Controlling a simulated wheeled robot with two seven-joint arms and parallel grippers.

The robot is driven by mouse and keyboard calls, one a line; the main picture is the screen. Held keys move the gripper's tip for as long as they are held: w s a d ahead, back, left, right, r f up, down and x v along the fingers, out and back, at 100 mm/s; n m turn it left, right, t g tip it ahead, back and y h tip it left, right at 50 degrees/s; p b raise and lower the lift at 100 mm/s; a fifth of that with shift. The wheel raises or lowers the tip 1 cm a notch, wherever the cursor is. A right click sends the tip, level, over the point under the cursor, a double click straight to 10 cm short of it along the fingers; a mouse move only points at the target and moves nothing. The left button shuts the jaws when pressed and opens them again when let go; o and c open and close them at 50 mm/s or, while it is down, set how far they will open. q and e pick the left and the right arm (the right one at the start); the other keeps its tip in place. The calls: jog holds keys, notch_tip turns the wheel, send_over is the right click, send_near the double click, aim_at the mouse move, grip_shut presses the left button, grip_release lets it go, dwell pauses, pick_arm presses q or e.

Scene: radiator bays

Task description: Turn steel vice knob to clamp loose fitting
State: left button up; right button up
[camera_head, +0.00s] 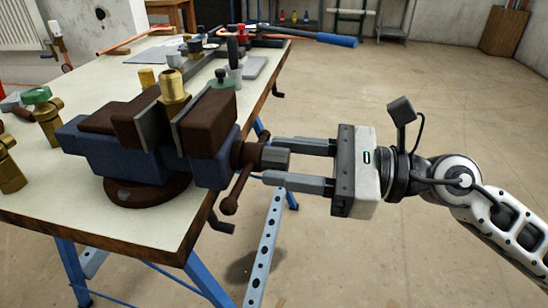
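A blue vice (112,150) with dark brown jaws stands on a round brown base at the workbench's near right edge. A brass fitting (173,88) sits upright between the grey jaw plates; whether both plates touch it I cannot tell. A gap shows between the knob and the lower finger. My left gripper is not in view.
The workbench (125,222) has a pale top and blue legs. Brass valves (43,118) stand at its left. Tools, a copper pipe (135,40) and a blue-handled tool (336,39) lie toward the back. A radiator (20,28) is at the left. The floor on the right is clear.

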grip_shut()
jog(key=m+p, duration=0.3)
jog(key=r+m+p, duration=0.1)
jog(key=m+p, duration=0.2)
jog(key=shift+p, duration=0.3)
jog(key=m+p, duration=0.6)
jog(key=m, duration=0.1)
jog(key=m+p, duration=0.5)
jog(key=m, duration=0.3)
jog(key=f+m+p, duration=0.1)
jog(key=m+p, duration=0.5)
jog(key=m, duration=0.1)
jog(key=shift+f+m+p, duration=0.1)
jog(key=shift+m+p, duration=0.2)
jog(key=shift+o, duration=0.6)
grip_release()
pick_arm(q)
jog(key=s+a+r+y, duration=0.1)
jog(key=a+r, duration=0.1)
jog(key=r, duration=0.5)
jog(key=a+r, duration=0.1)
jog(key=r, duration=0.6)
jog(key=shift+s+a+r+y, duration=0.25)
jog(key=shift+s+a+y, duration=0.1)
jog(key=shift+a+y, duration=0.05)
pick_arm(e)
jog(key=shift+d, duration=0.1)
jog(key=v, duration=0.7)
